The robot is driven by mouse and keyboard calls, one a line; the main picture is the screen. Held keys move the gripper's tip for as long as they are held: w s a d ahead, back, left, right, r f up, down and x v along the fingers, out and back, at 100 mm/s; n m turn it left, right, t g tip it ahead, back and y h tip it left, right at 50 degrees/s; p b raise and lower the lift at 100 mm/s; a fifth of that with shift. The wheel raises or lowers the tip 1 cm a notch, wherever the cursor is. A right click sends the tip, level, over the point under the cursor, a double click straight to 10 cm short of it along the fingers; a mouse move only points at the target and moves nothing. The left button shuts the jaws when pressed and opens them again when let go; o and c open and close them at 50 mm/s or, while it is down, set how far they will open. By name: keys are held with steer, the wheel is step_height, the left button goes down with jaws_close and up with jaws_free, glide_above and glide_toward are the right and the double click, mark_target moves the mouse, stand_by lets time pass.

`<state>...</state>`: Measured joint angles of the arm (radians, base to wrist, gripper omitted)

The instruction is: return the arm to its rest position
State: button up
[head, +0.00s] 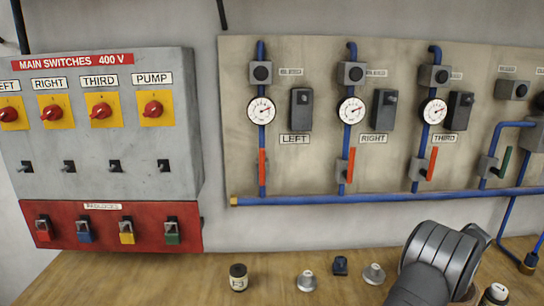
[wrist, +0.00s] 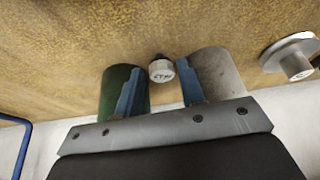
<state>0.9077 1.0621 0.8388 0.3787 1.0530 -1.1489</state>
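My gripper (wrist: 160,80) shows in the wrist view with two blue fingers standing apart. It looks open, with nothing clearly gripped. A small dark bottle with a pale, lettered top (wrist: 161,70) shows in the gap between the fingertips, seemingly beyond them; I cannot tell the distance. A green cylinder (wrist: 115,88) stands behind the left finger and a grey cylinder (wrist: 218,75) behind the right one. In the head view my dark grey arm link (head: 440,258) is at the lower right, over the bench; the gripper itself is not visible there.
The wooden bench (head: 130,280) holds a dark labelled jar (head: 238,278), grey knobs (head: 306,281) and a small dark block (head: 340,265). A labelled bottle (head: 496,294) stands right of my arm. Behind are the switch box (head: 100,130) and gauge board (head: 330,165) with blue pipes and red levers.

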steer(key=v, duration=1)
steer(key=x, duration=1.2)
steer(key=shift+w, duration=0.1)
step_height(320, 180, up, 19)
steer(key=w+a+f+m+h, duration=0.15)
steer(key=w+a, duration=0.25)
steer(key=a, duration=0.7)
steer(key=w+a+f+m+y, duration=0.1)
steer(key=w+a+f, duration=0.2)
steer(key=a, duration=0.8)
steer(key=s+a+f+n, duration=0.1)
steer(key=s+a+f, duration=0.1)
steer(key=a, duration=3.1)
steer(key=shift+a+f+n, duration=0.2)
steer(key=shift+a+n, duration=0.05)
steer(key=shift+n, duration=0.1)
steer(key=w+d+m, duration=0.2)
steer(key=d, duration=1.9)
steer(key=shift+d+r+h, duration=0.3)
steer(key=shift+r+h, duration=0.05)
steer(key=shift+r, duration=0.15)
